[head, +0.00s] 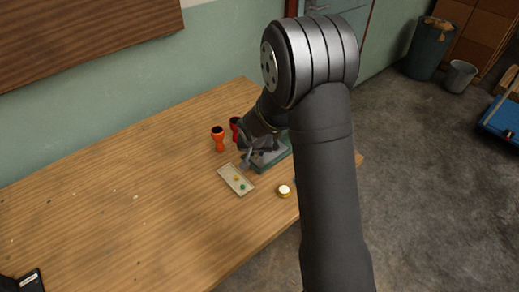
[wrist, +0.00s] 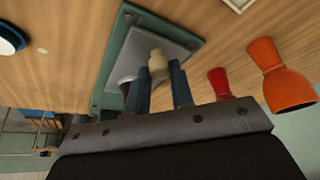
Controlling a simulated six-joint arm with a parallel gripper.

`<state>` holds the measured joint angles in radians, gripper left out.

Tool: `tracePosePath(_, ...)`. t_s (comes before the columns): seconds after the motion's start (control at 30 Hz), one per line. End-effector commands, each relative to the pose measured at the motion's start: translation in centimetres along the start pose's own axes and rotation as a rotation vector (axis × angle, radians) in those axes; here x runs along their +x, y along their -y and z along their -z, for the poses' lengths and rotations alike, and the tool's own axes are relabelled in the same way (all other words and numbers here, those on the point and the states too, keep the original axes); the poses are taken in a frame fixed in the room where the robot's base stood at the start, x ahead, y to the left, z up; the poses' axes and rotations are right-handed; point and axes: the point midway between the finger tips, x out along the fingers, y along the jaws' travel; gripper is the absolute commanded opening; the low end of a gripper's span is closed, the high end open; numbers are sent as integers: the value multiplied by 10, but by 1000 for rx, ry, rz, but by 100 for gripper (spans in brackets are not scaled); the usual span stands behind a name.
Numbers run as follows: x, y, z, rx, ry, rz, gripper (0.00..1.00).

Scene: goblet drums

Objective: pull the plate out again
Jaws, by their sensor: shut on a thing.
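A flat grey plate (wrist: 186,42) lies inside a green frame (wrist: 108,62) on the table in the wrist view. The green frame shows in the head view (head: 284,157), partly hidden by my gripper and arm. A cream knob (wrist: 158,60) stands over the grey plate, between my fingertips. My gripper (wrist: 160,78) is shut on this knob. I cannot tell how the knob joins the plate. In the head view my gripper (head: 246,156) is at the left side of the green frame, and its fingertips are too small to make out.
An orange goblet drum (head: 218,138) and a red one (head: 234,124) stand behind my gripper. A pale tray (head: 228,178) with small green and yellow pieces lies in front. A white-topped round thing (head: 284,190) sits near the front table edge. The table's left side is mostly clear.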

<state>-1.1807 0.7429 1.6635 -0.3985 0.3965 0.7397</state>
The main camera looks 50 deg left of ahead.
Motion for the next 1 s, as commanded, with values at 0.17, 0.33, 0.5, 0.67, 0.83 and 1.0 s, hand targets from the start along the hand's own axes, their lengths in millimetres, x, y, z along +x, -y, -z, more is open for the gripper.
tracePosePath(0.17, -1, 4, -3, -2, 4, 4, 39)
tracePosePath(0.33, 0, 3, -2, -2, 3, 3, 43)
tracePosePath(0.5, -2, 3, -2, -2, 2, 2, 43)
tracePosePath(0.67, -15, 3, -1, -2, 1, 2, 43)
tracePosePath(0.83, -44, 3, -1, -2, -1, 4, 43)
tracePosePath(1.0, -77, 3, -1, -2, -1, 5, 43)
